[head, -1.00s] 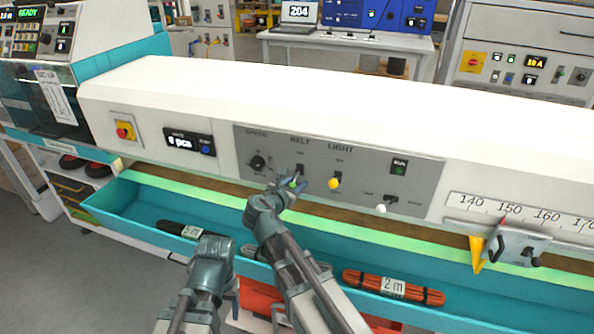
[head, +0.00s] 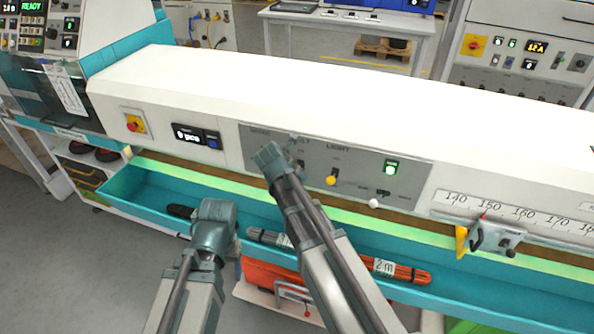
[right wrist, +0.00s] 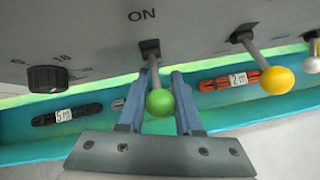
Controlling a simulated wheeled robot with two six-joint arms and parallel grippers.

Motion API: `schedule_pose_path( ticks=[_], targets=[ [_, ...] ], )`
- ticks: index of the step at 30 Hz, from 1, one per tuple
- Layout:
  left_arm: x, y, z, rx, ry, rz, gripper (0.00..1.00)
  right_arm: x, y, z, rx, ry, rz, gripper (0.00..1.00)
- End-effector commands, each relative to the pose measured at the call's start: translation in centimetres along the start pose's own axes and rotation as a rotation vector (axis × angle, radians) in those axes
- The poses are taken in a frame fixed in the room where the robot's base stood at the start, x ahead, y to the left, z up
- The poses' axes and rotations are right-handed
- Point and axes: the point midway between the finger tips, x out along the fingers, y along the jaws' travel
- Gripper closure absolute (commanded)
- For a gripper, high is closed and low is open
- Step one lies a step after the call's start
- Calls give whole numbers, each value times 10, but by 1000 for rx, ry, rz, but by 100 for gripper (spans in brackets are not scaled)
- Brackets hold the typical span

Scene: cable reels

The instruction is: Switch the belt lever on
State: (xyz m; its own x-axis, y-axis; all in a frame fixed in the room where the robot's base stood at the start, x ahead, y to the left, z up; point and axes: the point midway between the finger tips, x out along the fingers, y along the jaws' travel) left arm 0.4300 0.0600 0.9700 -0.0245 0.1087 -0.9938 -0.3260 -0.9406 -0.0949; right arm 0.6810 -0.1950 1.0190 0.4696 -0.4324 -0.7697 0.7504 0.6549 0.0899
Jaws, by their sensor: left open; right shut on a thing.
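The belt lever (right wrist: 158,101) has a green knob and shows in the right wrist view below the ON label. My right gripper (right wrist: 160,76) is shut on it, with one finger on either side. In the head view, my right gripper (head: 297,163) is at the grey control panel (head: 345,161) and hides the green knob. I cannot tell the lever's exact tilt. The RUN lamp (head: 390,167) on the panel glows green. My left gripper (head: 232,250) is open and empty in front of the teal tray, its fingers partly hidden.
The yellow light lever (right wrist: 277,80) and a white-knobbed lever (head: 374,203) sit to the right. A speed dial (right wrist: 57,79) is left of the belt lever. The teal tray (head: 130,190) below holds cable bundles. A clamp (head: 497,238) sits by the scale.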

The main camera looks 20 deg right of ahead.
Motion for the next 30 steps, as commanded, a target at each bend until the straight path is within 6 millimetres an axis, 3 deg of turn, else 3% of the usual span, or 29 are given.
schedule_pose_path(
  ticks=[12, 13, 18, 26, 30],
  targets=[
    [-1, 0, 0, 0, 0, 0, 36, 0, 0, 1, 0, 4, -1, 100],
    [-1, 0, 0, 0, 0, 0, 36, 0, 0, 2, 0, 3, -1, 65],
    [-1, 0, 0, 0, 0, 0, 36, 0, 0, 1, 0, 4, -1, 36],
    [-2, 0, 0, 0, 0, 0, 36, 0, 0, 1, 0, 4, -2, 36],
    [-10, -1, 1, 0, 0, 0, 36, -10, 0, 2, -1, 5, -1, 36]
  ],
)
